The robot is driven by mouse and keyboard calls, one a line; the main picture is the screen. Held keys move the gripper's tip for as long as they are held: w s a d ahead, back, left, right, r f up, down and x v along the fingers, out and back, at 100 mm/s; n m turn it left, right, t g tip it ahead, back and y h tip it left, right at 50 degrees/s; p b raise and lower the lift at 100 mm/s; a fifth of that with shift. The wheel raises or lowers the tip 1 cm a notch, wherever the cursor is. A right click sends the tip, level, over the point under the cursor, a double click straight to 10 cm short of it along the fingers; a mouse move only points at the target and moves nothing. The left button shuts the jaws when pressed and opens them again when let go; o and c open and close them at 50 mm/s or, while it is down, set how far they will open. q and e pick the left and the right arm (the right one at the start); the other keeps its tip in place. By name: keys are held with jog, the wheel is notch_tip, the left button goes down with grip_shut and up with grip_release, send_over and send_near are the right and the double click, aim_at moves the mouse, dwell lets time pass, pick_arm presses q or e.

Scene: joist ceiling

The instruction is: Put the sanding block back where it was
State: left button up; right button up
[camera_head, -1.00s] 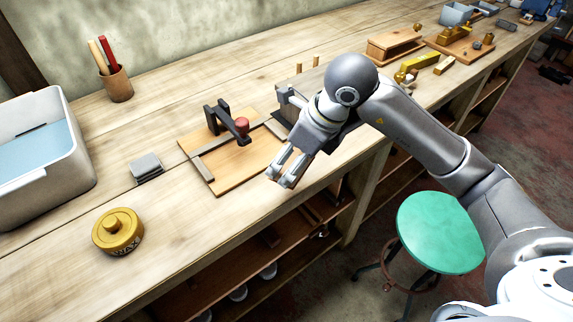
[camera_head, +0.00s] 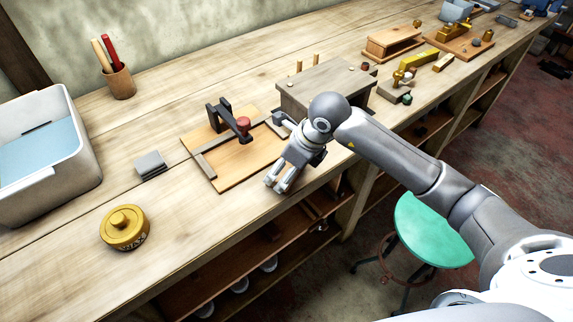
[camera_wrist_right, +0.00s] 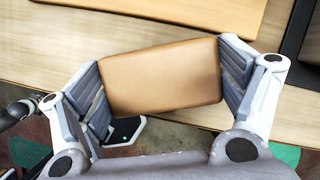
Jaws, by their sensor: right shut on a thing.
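My right gripper (camera_head: 279,184) is over the front edge of the workbench (camera_head: 215,225), just right of the board with the dark clamp. In the right wrist view the right gripper (camera_wrist_right: 160,85) is shut on a tan, round-edged block, the sanding block (camera_wrist_right: 160,78), with a grey pad pressed on each end. The block is hidden behind the fingers in the head view. I cannot tell its height above the bench. My left gripper is not in view.
The wooden board (camera_head: 238,165) bears a dark clamp (camera_head: 232,122) with a red knob. A wooden box (camera_head: 325,85) stands behind my wrist. A grey folded pad (camera_head: 150,165), a yellow wax tin (camera_head: 124,228) and a pale tub (camera_head: 75,165) are at left. A green stool (camera_head: 430,228) stands in front.

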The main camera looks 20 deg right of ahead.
jog(key=shift+f, duration=0.15)
jog(key=o, duration=0.8)
jog(key=shift+r, duration=0.3)
jog(key=b+v, duration=0.1)
jog(key=v, duration=1.1)
jog(key=shift+b, duration=0.3)
jog(key=shift+f, duration=0.1)
